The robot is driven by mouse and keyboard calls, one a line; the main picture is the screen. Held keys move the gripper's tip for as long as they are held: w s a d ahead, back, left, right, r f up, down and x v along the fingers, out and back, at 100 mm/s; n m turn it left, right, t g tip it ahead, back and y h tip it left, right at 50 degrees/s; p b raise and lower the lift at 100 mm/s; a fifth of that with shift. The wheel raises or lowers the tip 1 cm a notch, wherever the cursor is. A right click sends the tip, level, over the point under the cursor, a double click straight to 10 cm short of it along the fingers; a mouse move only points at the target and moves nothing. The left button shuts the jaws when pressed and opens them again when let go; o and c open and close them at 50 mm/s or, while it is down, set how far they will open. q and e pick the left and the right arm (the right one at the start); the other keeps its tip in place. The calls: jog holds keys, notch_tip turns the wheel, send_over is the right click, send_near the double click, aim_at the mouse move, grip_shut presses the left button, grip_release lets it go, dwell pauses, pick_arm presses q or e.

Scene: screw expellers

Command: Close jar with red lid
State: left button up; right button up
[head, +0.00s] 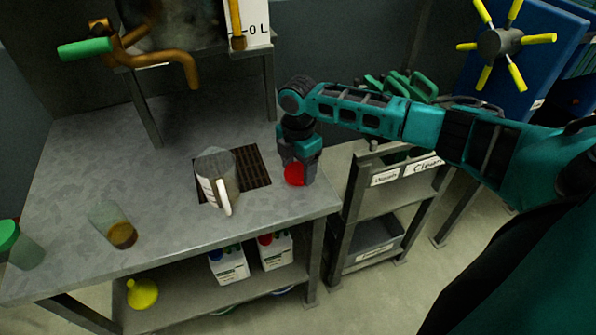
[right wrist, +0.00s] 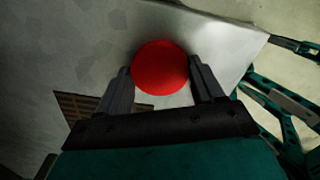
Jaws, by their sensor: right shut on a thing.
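The round red lid (head: 294,174) is at the right end of the grey metal table. My right gripper (head: 300,163) comes down over it from above and is shut on it. In the right wrist view the red lid (right wrist: 160,67) sits between the two fingers of the gripper (right wrist: 161,80). I cannot tell whether the lid touches the table. A clear glass jar (head: 113,225) with brown contents and no lid visible on it stands at the table's left front. My left gripper is not in view.
A pitcher (head: 212,170) stands by a dark floor-like grate (head: 253,166) in the tabletop (head: 165,190), between lid and jar. A green-lidded jar (head: 8,236) is at the far left. A brown tap (head: 170,58) hangs above the back. A shelf cart (head: 385,200) stands right of the table.

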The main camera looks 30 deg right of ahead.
aim_at(298, 171)
jog(key=shift+r, duration=0.15)
pick_arm(q)
jog(key=p, duration=0.1)
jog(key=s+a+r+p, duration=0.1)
jog(key=p, duration=0.1)
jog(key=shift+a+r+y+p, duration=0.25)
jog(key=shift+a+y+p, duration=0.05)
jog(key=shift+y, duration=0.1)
pick_arm(e)
notch_tip(298, 171, up, 20)
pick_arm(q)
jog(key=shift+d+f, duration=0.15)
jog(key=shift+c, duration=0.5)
pick_arm(e)
jog(key=shift+f, duration=0.2)
